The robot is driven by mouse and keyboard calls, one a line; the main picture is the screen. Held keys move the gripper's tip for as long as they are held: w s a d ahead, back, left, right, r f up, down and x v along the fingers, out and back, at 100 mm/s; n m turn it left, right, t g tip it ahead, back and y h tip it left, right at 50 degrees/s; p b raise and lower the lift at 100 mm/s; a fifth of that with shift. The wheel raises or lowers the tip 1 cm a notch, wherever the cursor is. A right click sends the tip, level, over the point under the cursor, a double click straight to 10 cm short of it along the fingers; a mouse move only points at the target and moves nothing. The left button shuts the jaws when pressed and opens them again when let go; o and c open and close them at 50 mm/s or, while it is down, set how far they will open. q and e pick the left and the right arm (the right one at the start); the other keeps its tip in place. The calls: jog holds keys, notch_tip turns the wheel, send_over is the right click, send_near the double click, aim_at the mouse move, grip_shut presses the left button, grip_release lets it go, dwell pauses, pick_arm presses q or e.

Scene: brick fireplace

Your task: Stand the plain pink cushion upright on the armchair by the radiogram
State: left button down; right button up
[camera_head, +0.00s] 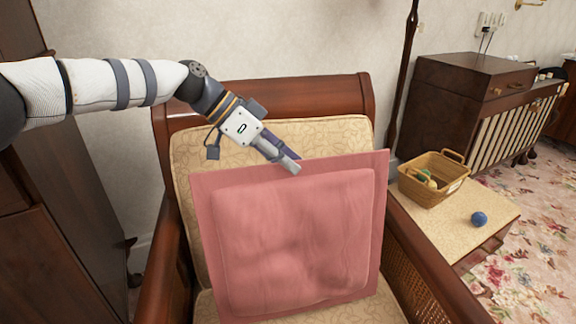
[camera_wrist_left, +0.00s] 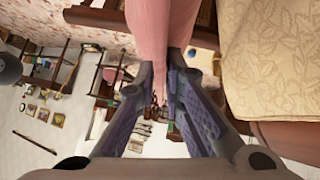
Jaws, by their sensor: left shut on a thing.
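The plain pink cushion (camera_head: 290,240) stands upright, slightly tilted, on the seat of the armchair, in front of its patterned beige backrest (camera_head: 300,133). The armchair has a dark wooden frame (camera_head: 300,92). My left gripper (camera_head: 289,164) is shut on the cushion's top edge, near the middle. In the left wrist view the cushion (camera_wrist_left: 160,25) shows edge-on between the fingers of my left gripper (camera_wrist_left: 160,70), with the beige backrest (camera_wrist_left: 265,60) to the right. Whether the cushion's lower edge touches the seat is hard to tell. My right gripper is not in view.
A wicker basket (camera_head: 433,185) and a blue ball (camera_head: 479,219) are on a low beige-topped stool (camera_head: 450,225) right of the chair. The wooden radiogram (camera_head: 470,90) stands behind them. A dark wooden cabinet (camera_head: 50,220) is close on the left. Patterned carpet (camera_head: 535,250) lies at the right.

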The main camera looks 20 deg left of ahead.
pick_arm(q)
jog(key=shift+w+a+f+b, duration=0.25)
jog(key=shift+w+a+b, duration=0.15)
jog(key=shift+w+b, duration=0.3)
jog(key=shift+w+a+f+b, duration=0.3)
jog(key=shift+w+b, duration=0.2)
jog(key=shift+w, duration=0.25)
jog(key=shift+w+a+r, duration=0.2)
jog(key=shift+w+a, duration=0.05)
jog(key=shift+w, duration=0.1)
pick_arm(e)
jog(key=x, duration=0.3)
pick_arm(q)
jog(key=c, duration=1.6)
grip_release()
jog(key=shift+f, duration=0.1)
notch_tip(320, 180, up, 10)
jog(key=p, duration=0.5)
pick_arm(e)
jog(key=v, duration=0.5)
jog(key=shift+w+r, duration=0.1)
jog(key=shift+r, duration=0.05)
